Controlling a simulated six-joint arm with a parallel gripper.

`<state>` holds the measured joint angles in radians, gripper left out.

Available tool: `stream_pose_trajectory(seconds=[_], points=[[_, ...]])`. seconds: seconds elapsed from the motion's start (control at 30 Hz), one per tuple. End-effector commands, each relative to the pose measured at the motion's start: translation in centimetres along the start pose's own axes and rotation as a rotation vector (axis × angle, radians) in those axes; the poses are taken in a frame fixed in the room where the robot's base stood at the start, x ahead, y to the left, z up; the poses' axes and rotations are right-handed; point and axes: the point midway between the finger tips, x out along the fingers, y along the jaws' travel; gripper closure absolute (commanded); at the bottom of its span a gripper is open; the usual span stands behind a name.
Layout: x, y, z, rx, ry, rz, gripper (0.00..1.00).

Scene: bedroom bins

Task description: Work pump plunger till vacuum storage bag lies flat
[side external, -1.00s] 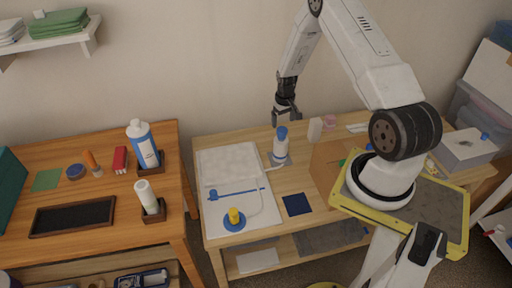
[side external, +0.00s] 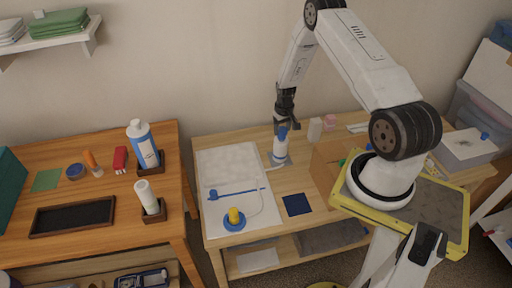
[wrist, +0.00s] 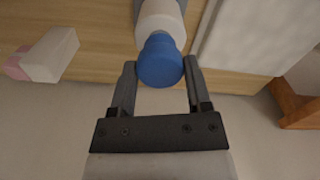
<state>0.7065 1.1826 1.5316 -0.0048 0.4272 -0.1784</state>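The pump (side external: 280,154), white with a blue top, stands upright on the light wood table. Its blue knob (wrist: 160,62) shows in the wrist view between the fingertips of my gripper (wrist: 160,75). The fingers lie on either side of the knob; a narrow gap seems to show on at least one side. In the side view my gripper (side external: 287,124) is right at the pump's top and partly hides it. The vacuum storage bag (side external: 231,165) lies on the table left of the pump, pale and quilted-looking.
A blue bar (side external: 232,192) lies across the bag. A dark blue square (side external: 297,204) lies in front of the pump. A white box (side external: 315,129) and a pink item (side external: 330,122) stand right of it. A cardboard box (side external: 328,168) is further right.

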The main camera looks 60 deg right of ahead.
Motion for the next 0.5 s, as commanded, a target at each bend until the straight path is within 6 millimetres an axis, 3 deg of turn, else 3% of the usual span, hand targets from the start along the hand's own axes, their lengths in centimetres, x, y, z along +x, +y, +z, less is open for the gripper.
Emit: stream_pose_trajectory(seconds=[0.03, 0.1, 0.13, 0.33, 0.5], points=[[0.0, 0.1, 0.0, 0.0, 0.0, 0.0, 0.72], [0.0, 0.1, 0.0, 0.0, 0.0, 0.0, 0.94], [0.0, 0.1, 0.0, 0.0, 0.0, 0.0, 0.96], [-0.8, 0.1, -0.1, 0.0, 0.002, 0.001, 0.96], [-2.8, 0.1, -0.2, 0.0, 0.003, 0.0, 0.96]])
